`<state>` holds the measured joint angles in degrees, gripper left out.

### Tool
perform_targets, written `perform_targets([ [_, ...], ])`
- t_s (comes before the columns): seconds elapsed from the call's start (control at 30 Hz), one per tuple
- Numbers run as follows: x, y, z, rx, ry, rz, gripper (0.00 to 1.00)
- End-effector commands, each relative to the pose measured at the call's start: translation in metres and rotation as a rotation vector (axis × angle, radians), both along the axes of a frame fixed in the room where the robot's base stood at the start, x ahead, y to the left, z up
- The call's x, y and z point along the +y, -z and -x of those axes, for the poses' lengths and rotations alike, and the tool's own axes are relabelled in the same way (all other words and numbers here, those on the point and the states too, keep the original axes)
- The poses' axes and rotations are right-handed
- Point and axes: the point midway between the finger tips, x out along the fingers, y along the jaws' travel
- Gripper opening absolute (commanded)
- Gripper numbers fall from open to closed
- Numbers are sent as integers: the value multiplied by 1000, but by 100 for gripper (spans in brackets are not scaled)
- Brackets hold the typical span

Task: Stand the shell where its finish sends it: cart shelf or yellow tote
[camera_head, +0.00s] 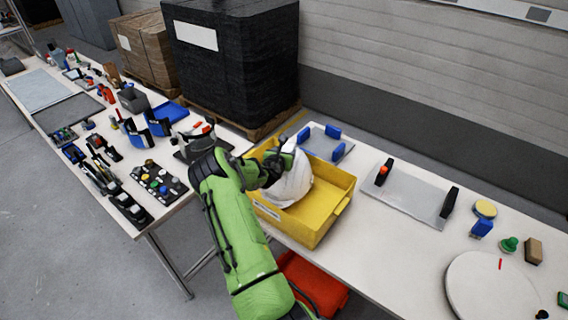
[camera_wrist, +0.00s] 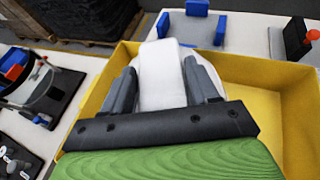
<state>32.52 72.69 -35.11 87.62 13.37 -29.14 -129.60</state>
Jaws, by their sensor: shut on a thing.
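A white helmet shell (camera_head: 291,184) is in the yellow tote (camera_head: 325,220), toward its left side. My gripper (camera_head: 272,165) reaches over the tote's left wall and is shut on the shell. In the wrist view, the grey fingers of my gripper (camera_wrist: 163,88) stand on either side of a white part of the shell (camera_wrist: 160,72), with the yellow tote (camera_wrist: 285,97) around it. Whether the shell rests on the tote floor is hidden. The shell's finish is too small to judge. I cannot make out a cart shelf.
A grey plate with blue blocks (camera_head: 322,142) lies behind the tote, and a plate with black uprights (camera_head: 412,194) lies to its right. A white round disc (camera_head: 490,288) is at the front right. Tools and fixtures crowd the left table. A red-orange container (camera_head: 318,283) is below the table.

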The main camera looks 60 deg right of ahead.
Motion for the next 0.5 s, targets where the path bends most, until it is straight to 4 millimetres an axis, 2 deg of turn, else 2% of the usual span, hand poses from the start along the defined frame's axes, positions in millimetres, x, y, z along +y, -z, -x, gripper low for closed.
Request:
perform_targets([
  [0.3, -1, 43, 0, -1, 0, 4, 0],
  [0.5, -1, 45, 0, -1, 0, 6, 0],
])
